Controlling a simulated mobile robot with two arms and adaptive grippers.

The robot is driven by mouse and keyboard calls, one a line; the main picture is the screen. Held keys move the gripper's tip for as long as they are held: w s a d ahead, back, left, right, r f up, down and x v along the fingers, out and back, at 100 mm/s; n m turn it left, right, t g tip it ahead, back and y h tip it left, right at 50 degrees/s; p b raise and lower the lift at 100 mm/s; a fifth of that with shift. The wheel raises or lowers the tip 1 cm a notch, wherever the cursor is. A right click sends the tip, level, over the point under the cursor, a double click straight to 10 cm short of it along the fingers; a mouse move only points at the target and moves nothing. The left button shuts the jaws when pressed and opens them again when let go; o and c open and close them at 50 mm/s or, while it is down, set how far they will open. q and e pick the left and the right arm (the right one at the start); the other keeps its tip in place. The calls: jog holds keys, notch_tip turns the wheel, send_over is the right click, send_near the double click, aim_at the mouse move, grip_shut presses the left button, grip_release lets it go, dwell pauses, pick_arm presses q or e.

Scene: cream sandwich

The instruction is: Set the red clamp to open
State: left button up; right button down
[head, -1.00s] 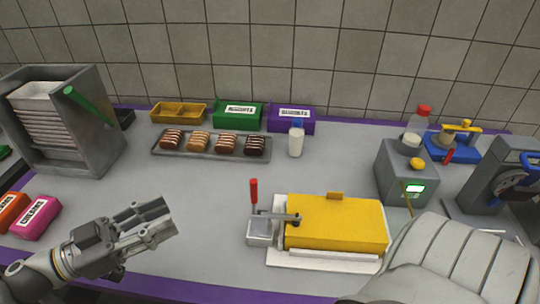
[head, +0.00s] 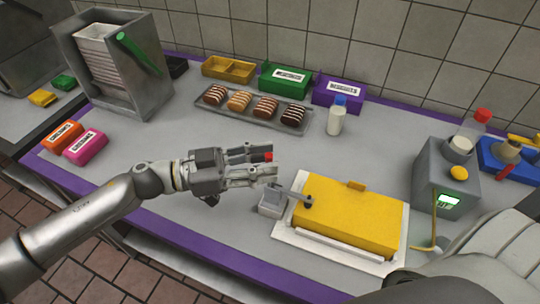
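The clamp (head: 272,202) has a grey metal base at the left edge of the yellow-lidded press (head: 345,217). Its arm reaches over the lid and ends on it in a dark pad. Only the top of the upright red handle (head: 268,157) shows; the rest is hidden behind the near finger of my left gripper (head: 270,162). That gripper points right, with its fingers apart and the red tip seen between them near the fingertips. I cannot tell whether either finger touches the handle. My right gripper is not in view.
A tray (head: 238,113) of several glazed pastries and a white bottle (head: 335,120) stand behind. A grey device (head: 440,180) with a green display stands right of the press. Orange (head: 62,136) and pink (head: 85,147) boxes lie left. The counter between them and the tray is clear.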

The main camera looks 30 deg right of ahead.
pick_arm(q)
jog(key=shift+s+d, duration=0.2)
jog(key=shift+d, duration=0.5)
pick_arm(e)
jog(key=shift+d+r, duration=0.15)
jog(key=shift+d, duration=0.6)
pick_arm(q)
jog(key=c, duration=0.6)
grip_shut()
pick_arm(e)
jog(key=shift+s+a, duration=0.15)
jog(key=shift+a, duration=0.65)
